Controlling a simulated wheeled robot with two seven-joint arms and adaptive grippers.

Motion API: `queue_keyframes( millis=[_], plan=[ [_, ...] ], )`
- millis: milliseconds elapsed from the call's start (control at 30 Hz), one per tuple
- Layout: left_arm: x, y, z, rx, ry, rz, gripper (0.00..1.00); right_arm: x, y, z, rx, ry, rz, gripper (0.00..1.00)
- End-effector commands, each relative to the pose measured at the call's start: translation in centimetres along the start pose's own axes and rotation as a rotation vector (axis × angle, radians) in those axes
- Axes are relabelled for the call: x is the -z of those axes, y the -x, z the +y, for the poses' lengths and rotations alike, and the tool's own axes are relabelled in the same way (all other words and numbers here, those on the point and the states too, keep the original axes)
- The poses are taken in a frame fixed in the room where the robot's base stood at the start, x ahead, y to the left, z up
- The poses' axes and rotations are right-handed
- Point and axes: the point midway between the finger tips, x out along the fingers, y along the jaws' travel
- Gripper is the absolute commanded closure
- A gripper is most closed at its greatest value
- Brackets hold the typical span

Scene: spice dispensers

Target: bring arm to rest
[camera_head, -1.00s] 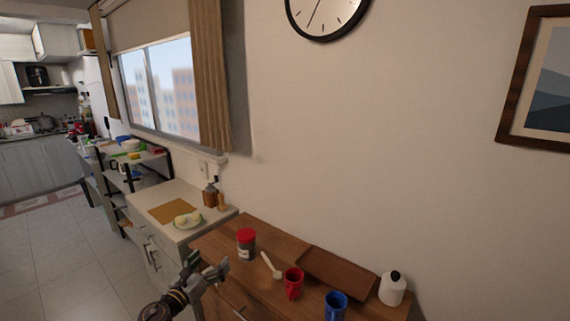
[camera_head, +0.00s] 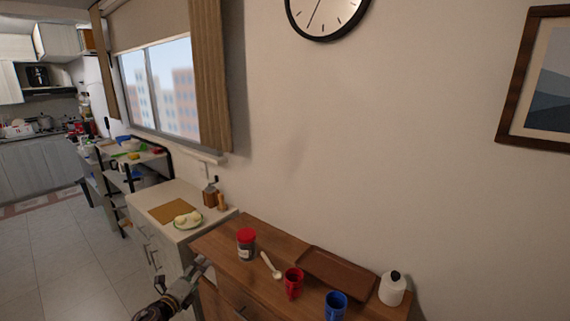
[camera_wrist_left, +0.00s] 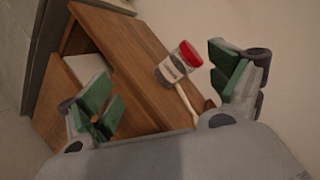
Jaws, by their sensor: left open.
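My left gripper (camera_head: 199,268) is low at the left front corner of the wooden cabinet in the head view, beside its front edge. In the left wrist view its green-padded fingers (camera_wrist_left: 168,92) are spread wide with nothing between them in contact. The red-lidded spice jar (camera_head: 247,243) stands upright on the cabinet top, apart from the gripper; it also shows in the left wrist view (camera_wrist_left: 174,68). My right gripper is not in view.
On the wooden cabinet (camera_head: 222,240) are a white spoon (camera_head: 270,265), a red mug (camera_head: 293,283), a blue mug (camera_head: 336,304), a brown tray (camera_head: 340,273) and a white canister (camera_head: 392,289). A white counter with a plate (camera_head: 188,220) and grinder (camera_head: 210,194) stands left. Floor (camera_head: 80,260) is clear.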

Motion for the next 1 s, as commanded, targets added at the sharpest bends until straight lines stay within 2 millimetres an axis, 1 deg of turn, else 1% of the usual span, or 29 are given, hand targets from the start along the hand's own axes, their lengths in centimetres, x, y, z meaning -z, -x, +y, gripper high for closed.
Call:
queue_keyframes(
  millis=[33, 167, 200, 267, 333, 467, 500, 567, 600, 667, 700, 767, 800, 867, 900, 967, 1000],
  plan=[
    [-0.7, -0.1, 2.0, -0.035, 0.072, -0.012, 0.08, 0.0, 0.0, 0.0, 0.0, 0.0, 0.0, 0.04],
    [-2.4, 0.1, 7.5, -0.129, 0.29, -0.057, 0.08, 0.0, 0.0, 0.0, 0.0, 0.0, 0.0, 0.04],
    [-2.8, 0.2, 9.2, -0.156, 0.359, -0.075, 0.08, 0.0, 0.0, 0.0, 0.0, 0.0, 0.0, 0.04],
    [-3.3, 0.5, 11.8, -0.195, 0.456, -0.104, 0.08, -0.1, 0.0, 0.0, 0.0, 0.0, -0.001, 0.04],
    [-3.8, 0.9, 14.7, -0.238, 0.567, -0.141, 0.08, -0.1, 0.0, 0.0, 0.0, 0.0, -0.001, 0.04],
    [-3.9, 2.2, 20.1, -0.316, 0.758, -0.214, 0.08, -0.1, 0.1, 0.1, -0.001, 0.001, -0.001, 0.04],
    [-3.7, 2.7, 21.8, -0.34, 0.814, -0.238, 0.08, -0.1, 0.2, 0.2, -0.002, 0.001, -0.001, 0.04],
    [-3.4, 3.6, 24.3, -0.377, 0.894, -0.275, 0.08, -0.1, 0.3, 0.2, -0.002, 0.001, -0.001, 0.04],
    [-3.0, 4.3, 25.9, -0.401, 0.947, -0.3, 0.08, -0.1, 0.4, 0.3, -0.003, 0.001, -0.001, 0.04],
    [-2.4, 5.5, 28.4, -0.438, 1.02, -0.338, 0.08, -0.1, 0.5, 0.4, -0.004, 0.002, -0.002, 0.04],
    [-1.7, 6.3, 30.0, -0.463, 1.065, -0.362, 0.08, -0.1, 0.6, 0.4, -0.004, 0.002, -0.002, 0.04],
    [-0.9, 7.7, 32.2, -0.499, 1.128, -0.4, 0.08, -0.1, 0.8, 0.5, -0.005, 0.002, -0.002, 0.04],
    [-0.2, 8.6, 33.6, -0.522, 1.167, -0.424, 0.08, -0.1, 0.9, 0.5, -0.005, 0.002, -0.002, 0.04],
    [1.0, 10.1, 35.7, -0.559, 1.22, -0.459, 0.08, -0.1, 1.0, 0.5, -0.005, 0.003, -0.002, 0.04],
    [1.9, 11.1, 37.0, -0.584, 1.254, -0.481, 0.08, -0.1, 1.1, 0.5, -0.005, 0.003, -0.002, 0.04],
    [3.2, 12.7, 38.8, -0.62, 1.298, -0.514, 0.08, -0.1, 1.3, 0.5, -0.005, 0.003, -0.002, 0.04],
    [4.2, 13.8, 39.9, -0.644, 1.324, -0.534, 0.08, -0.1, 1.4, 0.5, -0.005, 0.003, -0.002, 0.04]
  ],
)
